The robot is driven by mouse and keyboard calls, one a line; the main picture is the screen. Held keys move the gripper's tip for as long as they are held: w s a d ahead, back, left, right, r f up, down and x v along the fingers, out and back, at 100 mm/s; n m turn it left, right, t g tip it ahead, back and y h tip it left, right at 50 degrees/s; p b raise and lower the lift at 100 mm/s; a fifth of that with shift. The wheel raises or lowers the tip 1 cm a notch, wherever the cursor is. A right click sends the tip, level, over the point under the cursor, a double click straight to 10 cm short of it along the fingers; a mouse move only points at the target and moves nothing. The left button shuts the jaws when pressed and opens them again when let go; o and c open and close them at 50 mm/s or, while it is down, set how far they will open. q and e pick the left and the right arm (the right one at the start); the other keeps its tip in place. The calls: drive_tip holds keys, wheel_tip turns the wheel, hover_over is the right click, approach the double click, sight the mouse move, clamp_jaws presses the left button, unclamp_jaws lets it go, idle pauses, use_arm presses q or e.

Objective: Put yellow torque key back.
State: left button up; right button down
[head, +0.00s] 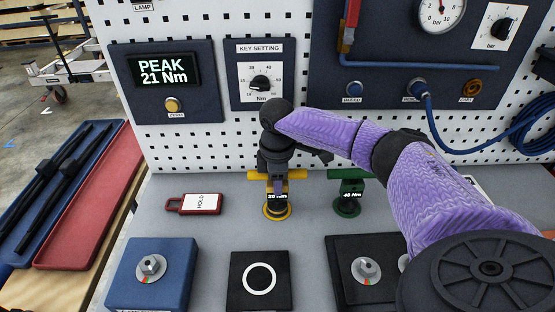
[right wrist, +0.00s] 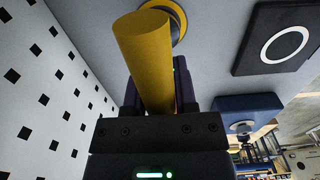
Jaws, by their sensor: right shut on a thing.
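The yellow torque key (head: 259,175) stands upright at a yellow-ringed holder (head: 277,215) marked 20 Nm on the grey bench top. My right gripper (head: 278,184) is shut on it from above, at its crossbar. In the right wrist view the yellow bar (right wrist: 145,55) sits between my fingers (right wrist: 157,92), with part of the yellow ring (right wrist: 178,20) beyond it. The key's lower end is hidden, so I cannot tell how deep it sits. My left gripper is out of view.
A green key (head: 349,174) stands close on the right in its 40 Nm holder. A red HOLD tag (head: 195,203) lies to the left. Blue (head: 152,270) and black (head: 259,280) blocks stand in front. A white pegboard (head: 200,140) with a PEAK 21 Nm display (head: 163,70) rises behind.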

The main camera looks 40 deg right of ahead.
drive_tip(key=shift+f, duration=0.15)
drive_tip(key=shift+c, duration=2)
unclamp_jaws()
wheel_tip(320, 180, up, 11)
drive_tip(key=p, duration=0.3)
drive_tip(key=shift+r+p, duration=0.35)
drive_tip(key=shift+r, duration=0.3)
